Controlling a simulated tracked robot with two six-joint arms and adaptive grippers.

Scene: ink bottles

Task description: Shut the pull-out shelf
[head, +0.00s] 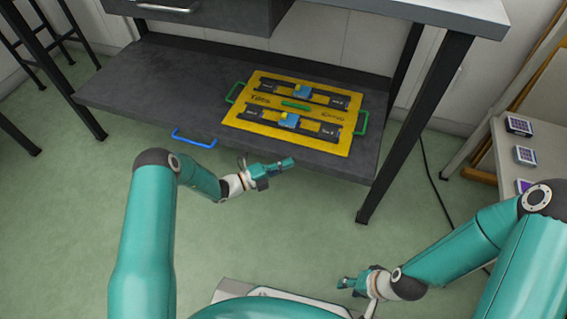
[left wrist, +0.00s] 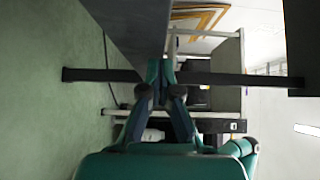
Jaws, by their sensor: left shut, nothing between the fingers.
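The pull-out shelf (head: 130,80) is a dark grey board low under the workbench, with a blue handle (head: 193,138) on its front edge. The head view does not clearly show how far out it stands. My left gripper (head: 292,162) is shut and empty, close to the shelf's front edge and to the right of the blue handle; contact cannot be told. In the left wrist view its fingertips (left wrist: 161,68) are together beside a dark grey surface (left wrist: 135,25). My right gripper (head: 343,284) is low at the front, away from the shelf; its finger opening is unclear.
A yellow tray (head: 255,87) with green handles and blue-and-black fittings lies on the shelf. A grey drawer (head: 225,13) with a metal handle is above. Black bench legs (head: 418,115) flank the shelf. A side table (head: 510,160) stands at right. The green floor (head: 290,235) in front is open.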

